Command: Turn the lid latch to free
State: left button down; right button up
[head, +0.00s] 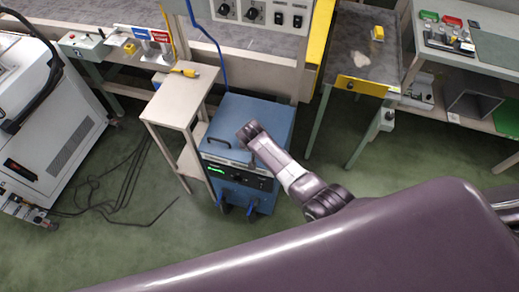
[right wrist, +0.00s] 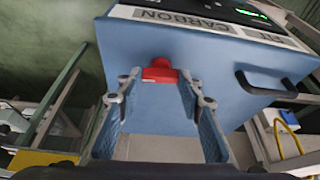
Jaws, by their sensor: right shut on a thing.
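A blue cabinet (head: 258,110) stands on the floor, with a dark handle on its lid and a green display on its front panel. In the right wrist view its blue lid (right wrist: 215,60) fills the middle, and a small red latch (right wrist: 160,73) shows on it. My right gripper (right wrist: 159,78) has its two fingertips on either side of the latch and is shut on it. In the head view my right gripper (head: 249,131) is at the lid, and it hides the latch there. My left gripper is not in view.
A small pale table (head: 178,98) with a yellow-handled tool stands left of the cabinet. A white machine (head: 50,130) is at the far left, with dark cables on the floor. A grey-topped table (head: 365,55) stands at the right.

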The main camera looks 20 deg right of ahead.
jog(key=shift+w+m, duration=0.1)
jog(key=shift+m, duration=0.5)
jog(key=o, duration=1.2)
jog(key=shift+c, duration=0.2)
jog(key=v, duration=1.2)
jog(key=shift+a, duration=0.25)
jog(key=shift+w, duration=0.15)
